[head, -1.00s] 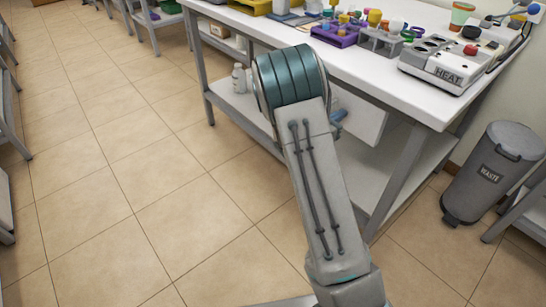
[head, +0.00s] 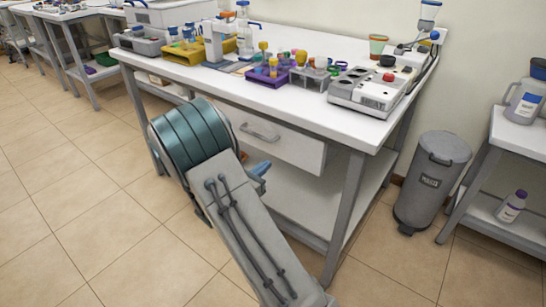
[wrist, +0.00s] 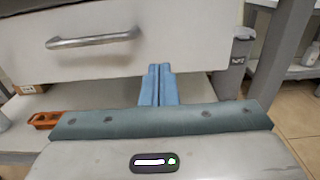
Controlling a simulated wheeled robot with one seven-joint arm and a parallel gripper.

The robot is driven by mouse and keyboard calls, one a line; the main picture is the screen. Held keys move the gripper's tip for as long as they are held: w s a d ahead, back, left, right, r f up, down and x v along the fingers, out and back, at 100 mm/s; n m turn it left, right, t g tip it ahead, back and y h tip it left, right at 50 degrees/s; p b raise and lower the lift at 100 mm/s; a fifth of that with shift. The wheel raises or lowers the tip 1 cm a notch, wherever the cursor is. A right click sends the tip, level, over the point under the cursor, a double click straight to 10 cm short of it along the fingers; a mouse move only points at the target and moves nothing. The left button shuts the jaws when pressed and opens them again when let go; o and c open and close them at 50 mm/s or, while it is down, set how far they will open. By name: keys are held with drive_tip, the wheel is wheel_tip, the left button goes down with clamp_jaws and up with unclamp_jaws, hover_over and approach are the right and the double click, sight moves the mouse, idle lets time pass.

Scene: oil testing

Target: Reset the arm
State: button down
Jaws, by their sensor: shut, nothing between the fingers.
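My gripper (wrist: 158,72) shows in the wrist view with its two blue fingers pressed together and nothing between them. It points at the front of the white drawer (wrist: 200,40), below and right of the drawer's metal handle (wrist: 93,39). I cannot tell the exact gap to the drawer. In the head view my arm reaches up from the bottom, with its teal-banded joint in front of the table. A small blue part of my gripper (head: 260,170) shows right of that joint, and the rest is hidden behind the arm.
The white table (head: 330,115) carries purple and grey racks, a yellow tray and a heater (head: 372,92). A grey waste bin (head: 432,180) stands right of it, beside a side table (head: 515,135) with a jug. Open tiled floor (head: 70,220) lies to the left.

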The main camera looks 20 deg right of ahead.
drive_tip(key=s+d+r+m+g+y+p, duration=0.1)
drive_tip(key=s+r+m+g+y+p, duration=0.4)
drive_tip(key=s+r+m+g+p, duration=0.9)
drive_tip(key=s+a+r+m+t+y+p, duration=0.4)
drive_tip(key=s+a+r+m+y, duration=0.1)
drive_tip(key=r, duration=0.4)
drive_tip(key=s+a+r+m+t+y+p, duration=0.3)
drive_tip(key=s+a+r+m+y+p, duration=0.2)
drive_tip(key=s+r, duration=0.3)
drive_tip(key=shift+s+a+r+t+y, duration=0.3)
drive_tip(key=shift+r+t, duration=0.1)
drive_tip(key=shift+r, duration=0.25)
